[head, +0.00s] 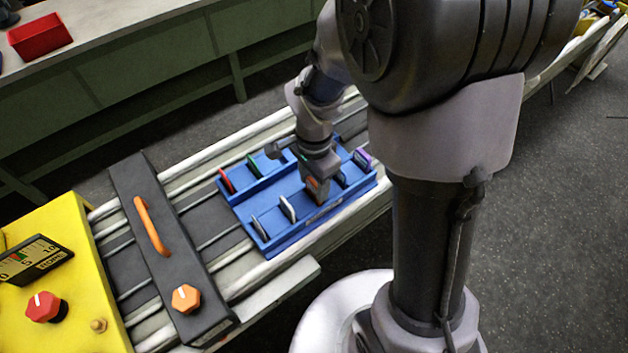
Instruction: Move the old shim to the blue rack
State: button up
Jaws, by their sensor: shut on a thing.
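The blue rack (290,240) lies on the rails in the middle of the head view. Several thin upright shims stand in its slots: a red one (226,180), a green one (254,166), a purple one (362,158) and greyish ones, such as a pale one (288,208) and a dark one (260,229) along the near side. My gripper (318,197) points down into the near-middle part of the rack, shut on a shim. The jaws mostly hide this shim, and I cannot tell whether it touches the rack. Which shim is the old one cannot be told by look.
A dark crossbar (165,240) with an orange handle (152,226) and orange knob (186,298) spans the rails left of the rack. A yellow box (70,240) with a dial and red knob (44,307) stands further left. A red bin (39,37) sits on the back bench.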

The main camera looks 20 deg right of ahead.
jog(key=o, duration=1.3)
